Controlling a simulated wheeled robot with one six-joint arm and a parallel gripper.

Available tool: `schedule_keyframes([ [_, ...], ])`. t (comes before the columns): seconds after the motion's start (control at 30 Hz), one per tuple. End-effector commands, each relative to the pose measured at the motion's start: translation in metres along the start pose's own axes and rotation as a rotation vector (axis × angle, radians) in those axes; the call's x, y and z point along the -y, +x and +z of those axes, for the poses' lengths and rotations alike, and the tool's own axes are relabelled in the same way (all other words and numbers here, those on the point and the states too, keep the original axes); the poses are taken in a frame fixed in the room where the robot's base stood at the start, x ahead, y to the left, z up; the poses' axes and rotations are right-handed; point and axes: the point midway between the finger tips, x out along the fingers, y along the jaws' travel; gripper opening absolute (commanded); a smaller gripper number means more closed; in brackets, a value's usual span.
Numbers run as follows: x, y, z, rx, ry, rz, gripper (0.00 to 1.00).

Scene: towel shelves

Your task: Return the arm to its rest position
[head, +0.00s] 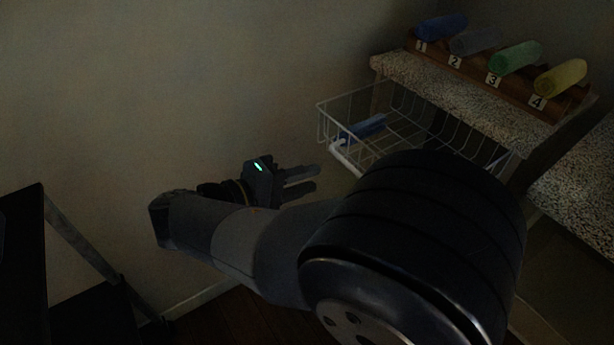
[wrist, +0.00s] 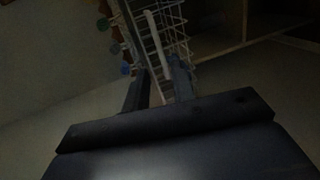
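My gripper (head: 316,177) is left of the wire basket in the head view, in front of the pale wall. Its two dark fingers point right toward the basket and stand apart with a gap between them. It holds nothing that I can see. In the wrist view the fingers of my gripper (wrist: 158,90) also stand apart, with the basket beyond them. My arm bends across the lower middle of the head view, and its large dark joint hides part of the counter front and the basket's lower right.
The white wire basket (head: 320,122) juts out from below a speckled counter (head: 400,68) and holds a blue roll (head: 366,127). A wooden rack (head: 500,82) on the counter bears blue, grey, green and yellow rolls, numbered 1 to 4. Dark shelving (head: 22,250) stands at left.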

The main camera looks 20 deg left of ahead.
Motion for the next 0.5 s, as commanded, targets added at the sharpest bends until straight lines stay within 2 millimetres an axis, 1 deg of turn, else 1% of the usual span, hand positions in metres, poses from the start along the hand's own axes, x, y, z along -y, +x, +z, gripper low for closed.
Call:
schedule_keyframes([
  [0.17,0.000,0.005,0.000,0.002,0.001,0.000,0.25],
  [0.27,0.001,0.016,0.000,0.002,0.001,0.001,0.25],
  [0.37,0.002,0.033,0.001,0.004,0.001,0.000,0.25],
  [0.5,0.001,0.060,0.001,0.005,0.002,0.001,0.25],
])
